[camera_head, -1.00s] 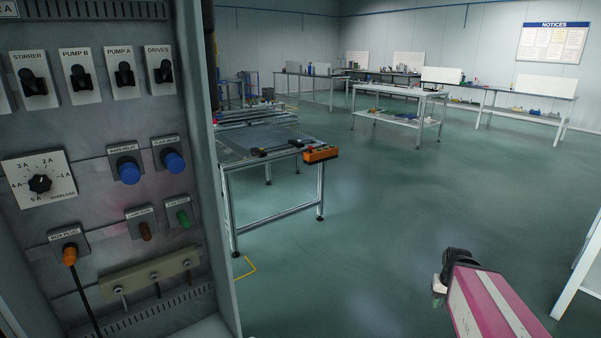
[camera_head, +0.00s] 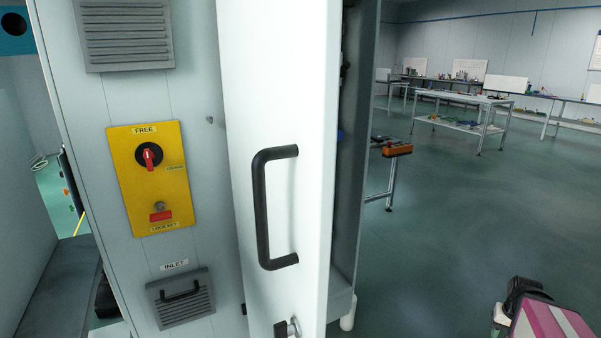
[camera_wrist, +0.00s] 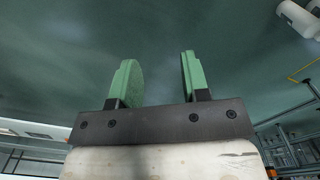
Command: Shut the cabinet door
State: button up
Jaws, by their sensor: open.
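The cabinet door (camera_head: 285,100) is a tall white panel in the middle of the head view. It stands ajar, and a narrow strip of the cabinet interior (camera_head: 346,170) shows past its right edge. A black bar handle (camera_head: 262,210) is on the door's face, with a small latch (camera_head: 287,328) below it. The cabinet's pale grey side (camera_head: 200,80) is to the left. My gripper (camera_wrist: 158,58) is open and empty in the wrist view, its two green fingers apart above the floor. In the head view only my pink arm shows, lower right, well apart from the door.
The cabinet side bears a yellow switch plate (camera_head: 152,175), an upper vent (camera_head: 123,35) and an inlet grille (camera_head: 182,298). A workbench (camera_head: 386,150) is partly hidden behind the cabinet. Green floor (camera_head: 450,220) is clear to the right. Another table (camera_head: 460,105) stands farther back.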

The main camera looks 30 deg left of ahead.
aim_at(280, 59)
jog(key=k+u, duration=0.35)
jog(key=k, duration=0.2)
jog(key=k+u, duration=0.35)
jog(key=k, duration=0.2)
jog(key=k+j+u, duration=0.25)
jog(key=k+u, duration=0.15)
jog(key=k+j+u, duration=0.35)
jog(key=k, duration=0.25)
jog(key=i+j+z, duration=0.1)
jog(key=i+j, duration=0.1)
jog(key=i, duration=0.1)
